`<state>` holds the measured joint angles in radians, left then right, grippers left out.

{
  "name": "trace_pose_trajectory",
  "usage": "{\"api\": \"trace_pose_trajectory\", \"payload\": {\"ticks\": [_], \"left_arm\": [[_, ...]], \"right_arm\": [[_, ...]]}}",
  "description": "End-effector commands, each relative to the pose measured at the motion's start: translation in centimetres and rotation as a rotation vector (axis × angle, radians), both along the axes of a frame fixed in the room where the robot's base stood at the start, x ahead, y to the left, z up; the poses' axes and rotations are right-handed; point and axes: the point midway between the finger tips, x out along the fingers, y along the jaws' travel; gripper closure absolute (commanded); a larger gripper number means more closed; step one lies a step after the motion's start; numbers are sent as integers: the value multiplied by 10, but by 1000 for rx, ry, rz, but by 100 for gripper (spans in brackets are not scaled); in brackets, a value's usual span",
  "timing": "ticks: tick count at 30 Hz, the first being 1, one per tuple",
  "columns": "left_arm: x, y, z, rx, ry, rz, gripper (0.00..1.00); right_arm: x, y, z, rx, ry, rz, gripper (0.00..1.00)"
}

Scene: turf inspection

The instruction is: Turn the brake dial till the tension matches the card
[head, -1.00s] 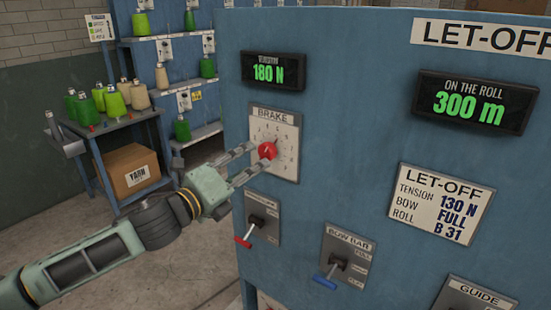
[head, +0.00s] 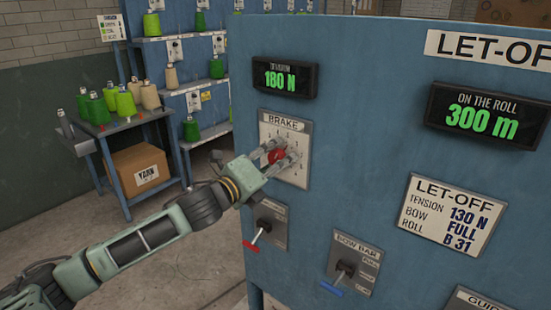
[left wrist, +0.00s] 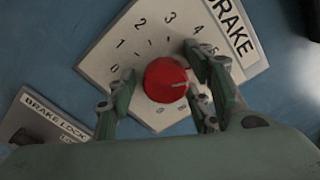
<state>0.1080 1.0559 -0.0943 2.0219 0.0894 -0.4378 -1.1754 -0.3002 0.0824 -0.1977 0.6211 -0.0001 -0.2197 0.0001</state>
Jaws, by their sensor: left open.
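The red brake dial (head: 277,155) sits on a white numbered plate (head: 297,178) marked BRAKE. My left gripper (head: 280,153) is open at the plate, its fingers on either side of the dial. In the left wrist view the dial (left wrist: 165,80) lies between the fingers, and its pale mark points right, toward numbers the right finger hides. I cannot tell whether the fingers touch it. The tension display (head: 285,77) reads 180 N. The let-off card (head: 450,215) gives tension 130 N, bow full, roll B 31. My right gripper is not in view.
A bow bar lever with a blue handle (head: 331,287) is lower right. The roll display (head: 488,118) reads 300 m. A yarn cart (head: 115,125) and shelves stand behind at left.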

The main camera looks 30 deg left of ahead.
Motion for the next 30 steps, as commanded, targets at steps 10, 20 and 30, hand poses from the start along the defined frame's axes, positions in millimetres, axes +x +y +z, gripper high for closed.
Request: {"api": "trace_pose_trajectory", "payload": {"ticks": [10,20,30], "left_arm": [[2,0,0,0,1,-1,55],[2,0,-1,0,2,0,84],[2,0,-3,-15,7,0,95]], "right_arm": [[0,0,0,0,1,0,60],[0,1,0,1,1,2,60],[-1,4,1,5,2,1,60]]}}
